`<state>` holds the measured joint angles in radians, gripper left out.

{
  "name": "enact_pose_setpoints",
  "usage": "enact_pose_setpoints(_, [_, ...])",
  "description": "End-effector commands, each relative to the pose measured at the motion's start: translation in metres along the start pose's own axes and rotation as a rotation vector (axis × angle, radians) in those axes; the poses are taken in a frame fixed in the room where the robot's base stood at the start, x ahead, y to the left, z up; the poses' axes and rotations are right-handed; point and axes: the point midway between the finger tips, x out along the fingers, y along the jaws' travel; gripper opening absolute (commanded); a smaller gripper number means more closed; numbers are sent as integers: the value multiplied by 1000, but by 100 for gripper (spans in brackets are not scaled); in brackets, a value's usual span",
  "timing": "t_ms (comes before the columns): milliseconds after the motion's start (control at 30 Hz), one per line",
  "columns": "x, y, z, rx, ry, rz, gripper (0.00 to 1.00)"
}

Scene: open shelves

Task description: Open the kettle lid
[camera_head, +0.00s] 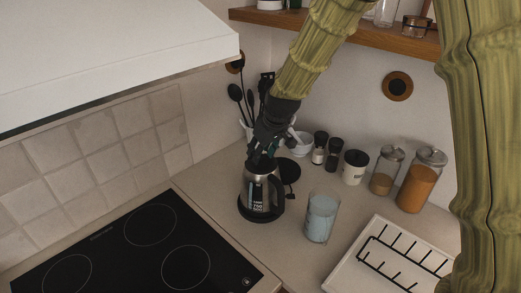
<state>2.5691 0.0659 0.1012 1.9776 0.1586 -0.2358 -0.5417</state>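The kettle (258,193) is steel with a dark base and a black handle on its right side. It stands upright on the counter, right of the cooktop. My gripper (262,156) points down at the top of the kettle and covers much of it. I cannot tell whether the fingers touch it or how far apart they are. A dark round piece (289,168) shows just right of the kettle top, above the handle. It may be the lid tilted up, but I cannot tell for certain.
A glass of bluish content (321,216) stands right of the kettle. A white tray with a black rack (375,262) is at the lower right. Jars (417,182) line the wall. A utensil holder (246,130) is behind. A range hood (110,55) overhangs the cooktop (135,250).

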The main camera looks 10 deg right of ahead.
Motion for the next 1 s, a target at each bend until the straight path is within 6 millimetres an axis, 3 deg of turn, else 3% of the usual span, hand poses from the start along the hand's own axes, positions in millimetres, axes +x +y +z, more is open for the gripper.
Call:
enact_pose_setpoints(300, [2, 0, 0, 0, 0, 0, 42])
enact_pose_setpoints(533, [2, 0, 0, 1, 0, 0, 2])
enact_pose_setpoints(567, [2, 0, 0, 1, 0, 0, 0])
enact_pose_setpoints(1000, [6, -4, -8, -9, 18, -3, 0])
